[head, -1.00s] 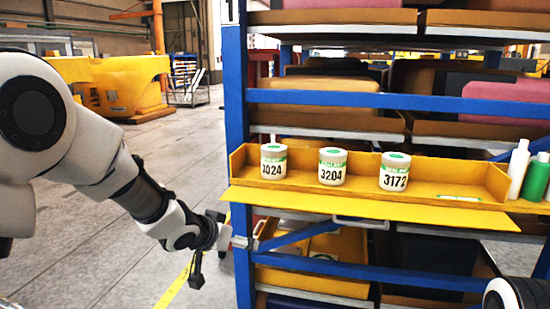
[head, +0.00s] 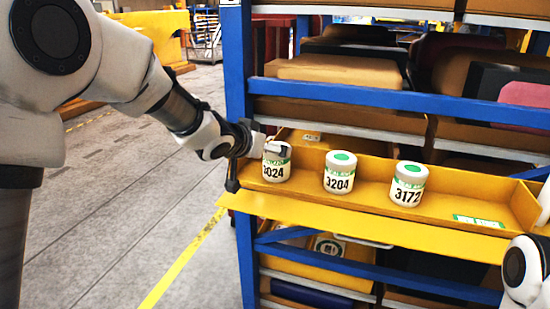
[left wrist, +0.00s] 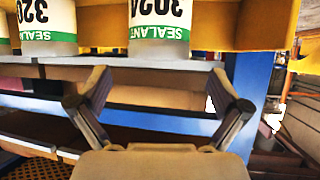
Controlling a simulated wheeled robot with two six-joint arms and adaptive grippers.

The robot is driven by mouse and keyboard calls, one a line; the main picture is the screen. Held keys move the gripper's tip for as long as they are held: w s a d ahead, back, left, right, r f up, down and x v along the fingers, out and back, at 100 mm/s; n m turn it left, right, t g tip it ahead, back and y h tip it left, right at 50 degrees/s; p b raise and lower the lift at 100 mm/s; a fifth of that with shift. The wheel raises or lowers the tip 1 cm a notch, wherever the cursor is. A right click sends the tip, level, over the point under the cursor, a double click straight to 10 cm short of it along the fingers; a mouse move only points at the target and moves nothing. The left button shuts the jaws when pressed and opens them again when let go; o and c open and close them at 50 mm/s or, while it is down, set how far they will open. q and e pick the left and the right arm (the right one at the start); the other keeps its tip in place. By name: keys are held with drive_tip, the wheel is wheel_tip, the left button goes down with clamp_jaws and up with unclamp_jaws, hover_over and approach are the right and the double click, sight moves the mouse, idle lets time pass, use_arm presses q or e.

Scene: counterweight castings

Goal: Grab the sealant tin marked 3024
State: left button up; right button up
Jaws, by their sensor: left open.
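The sealant tin marked 3024 (head: 276,170) is a grey-white tin with a green label band. It stands upright at the left end of a yellow tray (head: 370,220). My left gripper (head: 268,146) is at the tin's upper left in the head view and covers part of its top. In the left wrist view the tin (left wrist: 160,28) appears upside down and cut by the top edge, above the gap between the open fingers (left wrist: 160,88). Nothing is between the fingers. My right gripper is out of view; only part of that arm shows at the lower right.
A tin marked 3204 (head: 339,178) and a tin marked 3172 (head: 407,190) stand to the right in the same tray. A blue rack post (head: 238,90) is close to my left wrist. A blue beam (head: 400,100) crosses above the tray. The tray's right part is empty.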

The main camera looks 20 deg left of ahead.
use_arm(q)
drive_tip(key=x, duration=0.6)
drive_tip(key=shift+d, duration=0.1)
drive_tip(key=shift+s+r, duration=0.15)
drive_tip(key=shift+s, duration=0.1)
drive_tip(key=shift+c, duration=0.7)
drive_tip(key=shift+s+r, duration=0.2)
drive_tip(key=shift+s, duration=0.15)
drive_tip(key=c, duration=0.6)
drive_tip(key=shift+s+r, duration=0.1)
drive_tip(key=shift+s, duration=0.05)
drive_tip(key=c, duration=0.5)
drive_tip(key=shift+c, duration=1)
drive_tip(key=shift+w+f, duration=0.2)
drive_tip(key=shift+w, duration=0.1)
